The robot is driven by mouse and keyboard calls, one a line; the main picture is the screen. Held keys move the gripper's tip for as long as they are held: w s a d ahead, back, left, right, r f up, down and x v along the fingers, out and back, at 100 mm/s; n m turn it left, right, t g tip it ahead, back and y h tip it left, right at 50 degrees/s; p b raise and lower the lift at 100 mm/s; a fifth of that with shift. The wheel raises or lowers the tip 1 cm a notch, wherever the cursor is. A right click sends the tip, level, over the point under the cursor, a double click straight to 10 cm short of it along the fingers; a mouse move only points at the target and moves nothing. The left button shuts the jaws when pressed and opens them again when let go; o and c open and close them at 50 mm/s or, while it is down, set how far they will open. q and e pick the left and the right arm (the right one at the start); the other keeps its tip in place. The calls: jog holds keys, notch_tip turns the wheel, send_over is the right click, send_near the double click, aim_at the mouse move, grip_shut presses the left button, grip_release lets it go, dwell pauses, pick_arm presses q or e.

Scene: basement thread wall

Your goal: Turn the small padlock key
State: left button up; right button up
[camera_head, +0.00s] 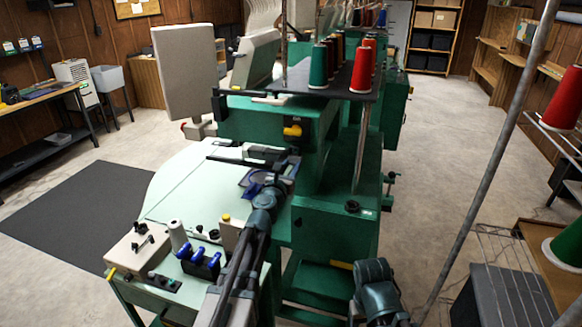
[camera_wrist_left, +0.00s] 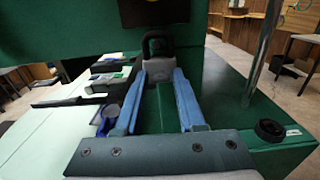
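In the left wrist view a padlock-like thing with a black shackle (camera_wrist_left: 158,42) and a grey body (camera_wrist_left: 158,68) stands ahead of my left gripper, against the green machine. The gripper (camera_wrist_left: 160,78) has two blue fingers set apart, with green surface showing between them. Their tips point at the grey body; I cannot tell whether they touch it. In the head view the left gripper (camera_head: 283,166) is over the machine's front side, and its arm hides what lies ahead. No key can be made out. My right gripper is not in view; only a dark arm part shows low in the head view.
The green machine (camera_head: 326,222) carries red and green thread cones (camera_head: 318,67) on a dark shelf. A pale tabletop (camera_head: 195,178) lies left, with blue-topped parts (camera_head: 198,262) near its front. A slanted metal pole (camera_head: 487,165) stands right.

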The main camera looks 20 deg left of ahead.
pick_arm(q)
grip_shut()
jog(key=shift+m, duration=0.3)
jog(key=m, duration=0.7)
jog(key=shift+d+m, duration=0.1)
jog(key=shift+m, duration=0.2)
jog(key=shift+d+f+m, duration=0.1)
jog(key=shift+m, duration=2)
jog(key=shift+f+m, duration=0.1)
jog(key=shift+m, duration=2)
